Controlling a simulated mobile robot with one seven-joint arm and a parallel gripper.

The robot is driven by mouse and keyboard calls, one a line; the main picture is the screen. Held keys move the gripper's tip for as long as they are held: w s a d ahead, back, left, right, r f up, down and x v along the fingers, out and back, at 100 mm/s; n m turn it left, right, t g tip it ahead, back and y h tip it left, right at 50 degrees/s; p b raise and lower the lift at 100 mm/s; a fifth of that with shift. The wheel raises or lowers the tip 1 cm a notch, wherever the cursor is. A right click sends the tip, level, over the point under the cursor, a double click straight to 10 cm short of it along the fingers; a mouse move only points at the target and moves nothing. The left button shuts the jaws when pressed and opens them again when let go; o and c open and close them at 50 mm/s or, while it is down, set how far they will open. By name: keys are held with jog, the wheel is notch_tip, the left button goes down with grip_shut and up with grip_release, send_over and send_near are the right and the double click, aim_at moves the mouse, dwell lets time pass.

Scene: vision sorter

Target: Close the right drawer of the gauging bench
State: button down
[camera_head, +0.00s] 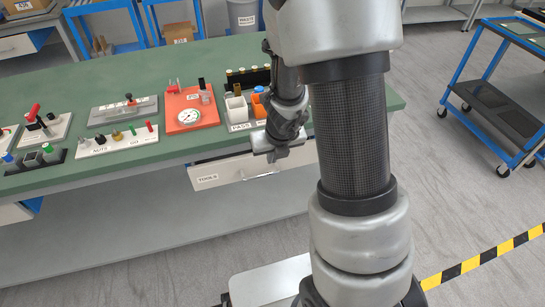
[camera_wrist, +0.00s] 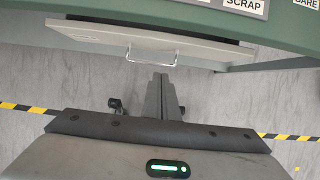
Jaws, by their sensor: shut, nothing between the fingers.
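The right drawer has a light grey front (camera_head: 228,172) labelled TOOLS, under the green top of the gauging bench (camera_head: 180,163). In the wrist view the drawer front (camera_wrist: 205,52) stands out a little from the bench edge, with a dark gap behind its upper edge. Its bar handle (camera_wrist: 150,58) faces my gripper; the handle also shows in the head view (camera_head: 262,176). My gripper (camera_wrist: 160,78) is shut and empty, with its fingertips close to the handle. I cannot tell whether they touch it. In the head view my arm hides the drawer's right part.
Another drawer (camera_head: 15,213) is at the left. A blue cart (camera_head: 495,105) stands at the right. Floor before the bench is clear, with striped tape (camera_head: 480,260).

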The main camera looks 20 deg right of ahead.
jog(key=w+f+b, duration=0.1)
jog(key=w+f, duration=0.5)
jog(key=shift+w, duration=0.25)
